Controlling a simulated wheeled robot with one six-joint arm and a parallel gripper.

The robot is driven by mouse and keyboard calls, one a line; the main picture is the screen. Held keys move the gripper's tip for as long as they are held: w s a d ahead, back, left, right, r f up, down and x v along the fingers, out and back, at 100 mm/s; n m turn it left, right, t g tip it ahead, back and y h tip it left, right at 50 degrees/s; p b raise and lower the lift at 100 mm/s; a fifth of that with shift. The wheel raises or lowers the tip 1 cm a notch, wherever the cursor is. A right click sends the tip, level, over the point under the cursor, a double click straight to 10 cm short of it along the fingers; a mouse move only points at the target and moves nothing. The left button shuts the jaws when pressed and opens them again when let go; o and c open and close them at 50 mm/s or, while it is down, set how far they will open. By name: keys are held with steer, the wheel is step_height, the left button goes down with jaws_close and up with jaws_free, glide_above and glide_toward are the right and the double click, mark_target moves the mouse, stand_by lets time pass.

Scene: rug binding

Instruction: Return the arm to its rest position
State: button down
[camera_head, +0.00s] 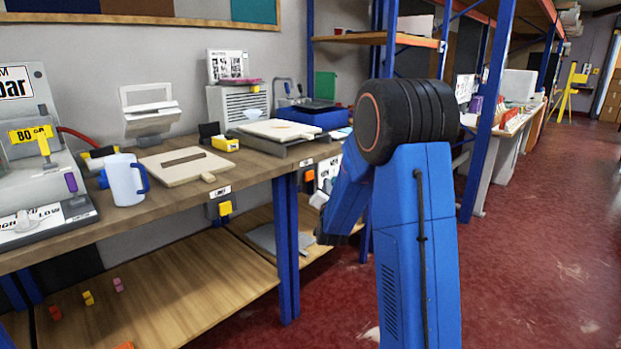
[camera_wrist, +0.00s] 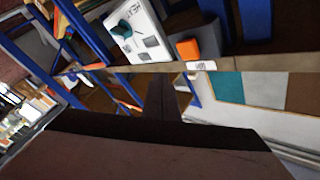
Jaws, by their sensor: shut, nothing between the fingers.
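My arm (camera_head: 418,235) is blue with a black joint at the top and stands in the middle right of the head view. It bends over at that joint, and its far part hangs down to the left, in front of the workbench's right end. In the wrist view my gripper (camera_wrist: 163,82) shows as a dark narrow shape, shut, with nothing held. In the head view the fingers are not clearly seen.
The workbench (camera_head: 262,160) at left bears a white jug (camera_head: 125,180), a wooden board (camera_head: 187,167) and machines. Blue rack posts (camera_head: 487,110) stand behind my arm. The red floor (camera_head: 530,230) at right is clear.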

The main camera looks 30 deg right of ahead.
stand_by(0.7)
steer(key=s+a+r+n+g+y, duration=0.3)
steer(key=s+a+n+g+y, duration=0.25)
steer(key=s+a, duration=1)
steer(key=s+a+f+n+g+y, duration=0.1)
steer(key=s+a+f+n+g, duration=0.1)
steer(key=s, duration=0.9)
steer(key=s+a+f+n+g, duration=0.1)
steer(key=s+a+n+g, duration=0.1)
steer(key=s, duration=1)
steer(key=s+a+f+n+g+y, duration=0.1)
steer(key=s+a+f+n+g, duration=0.1)
steer(key=s, duration=0.9)
steer(key=shift+s+f+n+g+y, duration=0.35)
steer(key=shift+n+g, duration=0.1)
steer(key=shift+g, duration=0.3)
